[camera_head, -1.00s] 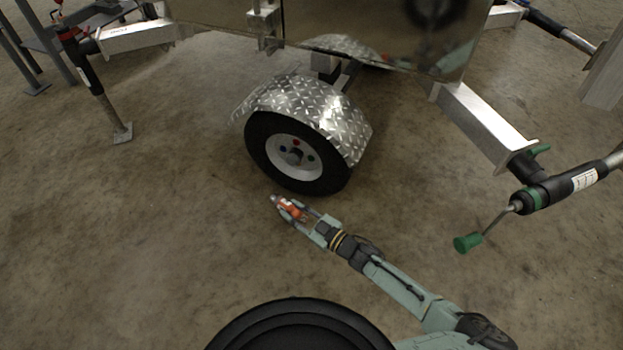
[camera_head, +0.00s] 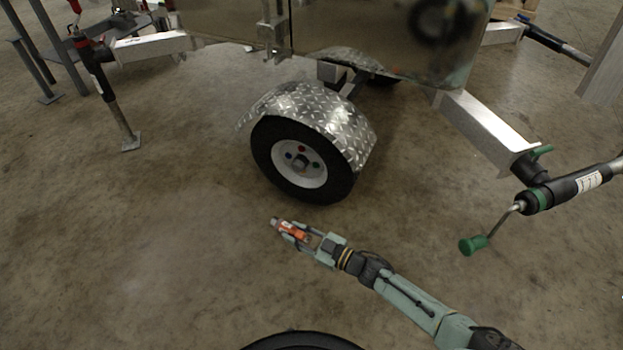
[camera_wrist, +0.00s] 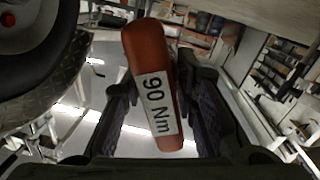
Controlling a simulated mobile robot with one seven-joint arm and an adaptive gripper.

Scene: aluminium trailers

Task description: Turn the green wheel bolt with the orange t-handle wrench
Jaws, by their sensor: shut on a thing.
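The orange t-handle wrench (camera_head: 292,231) is held in my gripper (camera_head: 290,232), in front of and below the trailer wheel (camera_head: 268,165), clear of it. In the wrist view the orange handle (camera_wrist: 140,50), labelled "90 Nm", lies between the two dark fingers of my gripper (camera_wrist: 155,95); its socket end is not distinguishable. The wheel's white rim (camera_head: 308,178) carries small coloured bolts. The green wheel bolt (camera_head: 316,166) appears right of the hub, with a red bolt (camera_head: 302,149) above and a blue one (camera_head: 289,155) at left. The wrist view shows only part of the tyre (camera_wrist: 45,65) and a red bolt (camera_wrist: 8,18).
A checker-plate fender (camera_head: 310,108) covers the wheel's top. A support leg (camera_head: 115,110) stands at left. The concrete floor around my gripper is clear.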

